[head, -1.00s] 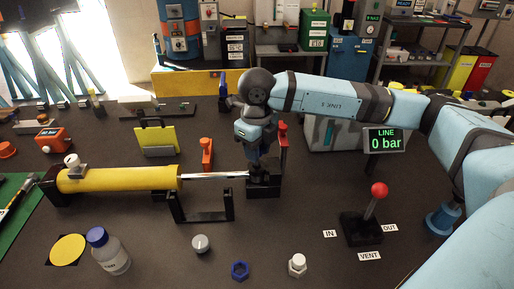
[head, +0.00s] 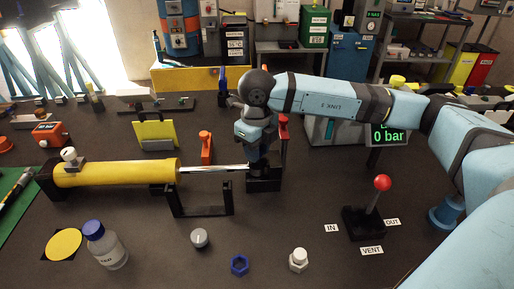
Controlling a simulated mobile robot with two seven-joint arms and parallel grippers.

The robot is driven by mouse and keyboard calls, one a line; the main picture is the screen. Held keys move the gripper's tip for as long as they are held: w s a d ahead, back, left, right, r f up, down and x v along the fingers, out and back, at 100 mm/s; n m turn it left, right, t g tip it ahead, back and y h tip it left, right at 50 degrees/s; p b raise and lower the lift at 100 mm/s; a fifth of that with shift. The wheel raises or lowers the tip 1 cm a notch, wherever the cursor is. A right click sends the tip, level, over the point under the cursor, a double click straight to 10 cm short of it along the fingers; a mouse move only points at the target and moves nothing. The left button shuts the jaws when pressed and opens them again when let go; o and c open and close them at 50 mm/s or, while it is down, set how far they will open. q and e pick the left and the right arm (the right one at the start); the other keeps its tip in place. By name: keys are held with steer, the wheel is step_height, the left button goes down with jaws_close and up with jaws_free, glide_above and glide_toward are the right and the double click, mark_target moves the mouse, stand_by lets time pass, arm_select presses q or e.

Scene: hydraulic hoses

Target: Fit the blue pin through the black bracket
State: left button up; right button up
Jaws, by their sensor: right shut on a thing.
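The black bracket (head: 264,186) stands on the bench in the middle, at the right end of the silver rod (head: 215,169) of a yellow cylinder (head: 120,173). My right gripper (head: 258,168) points down right over the bracket, and its jaws cover the bracket's top. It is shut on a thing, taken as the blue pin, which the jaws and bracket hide. I cannot tell how deep the pin sits or whether it is in the bracket's holes. My left gripper is out of view.
A red-topped post (head: 283,129) stands close behind the bracket. A black frame (head: 202,211) stands under the rod. A red-knobbed lever (head: 382,184) is at the right; a bottle (head: 106,246), grey knob (head: 199,239) and blue nut (head: 239,265) are in front.

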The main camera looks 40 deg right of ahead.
steer(key=shift+f+b, duration=0.35)
steer(key=shift+f, duration=0.4)
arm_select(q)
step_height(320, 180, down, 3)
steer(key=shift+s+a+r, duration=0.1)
arm_select(e)
steer(key=o, duration=1)
steer(key=shift+r, duration=0.95)
arm_select(q)
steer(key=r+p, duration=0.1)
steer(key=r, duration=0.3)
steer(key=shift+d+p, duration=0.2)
steer(key=shift+p, duration=0.1)
arm_select(e)
step_height(320, 180, up, 13)
steer(key=shift+f, duration=0.2)
